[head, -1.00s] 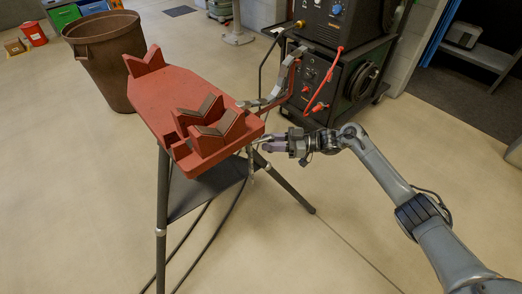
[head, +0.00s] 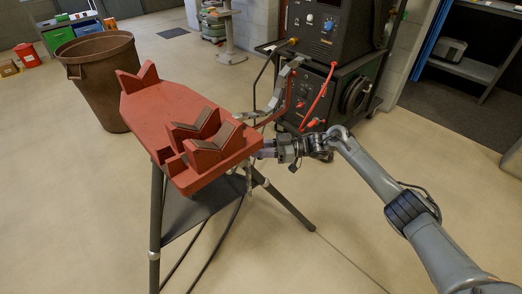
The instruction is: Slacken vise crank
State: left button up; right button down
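The red vise (head: 150,112) stands on a tripod with dark legs, left of centre in the head view. Its red V-shaped jaws (head: 210,140) have dark grip faces and sit at the near end. A grey linked chain (head: 275,100) runs off its right side. A thin metal piece (head: 248,178) hangs under the near right corner; it may be the crank, but I cannot tell. My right gripper (head: 264,151) is at the vise's right near edge, with its fingertips close to or touching it. Its finger opening is too small to read. My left gripper is not in view.
A brown bin (head: 100,80) stands behind the vise at left. A dark welding machine (head: 330,85) with red leads stands behind it at right. Dark cables (head: 215,245) hang down by the tripod legs. The floor (head: 310,265) at the front is clear.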

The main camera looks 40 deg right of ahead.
jog(key=shift+w, duration=0.1)
dwell(0.3)
jog(key=c, duration=1.1)
grip_release()
jog(key=shift+c, duration=0.2)
jog(key=shift+o, duration=0.8)
jog(key=shift+w, duration=0.1)
jog(key=shift+d, duration=0.1)
jog(key=shift+s+d, duration=0.2)
jog(key=shift+s, duration=0.05)
jog(key=p+v, duration=0.2)
jog(key=v, duration=0.8)
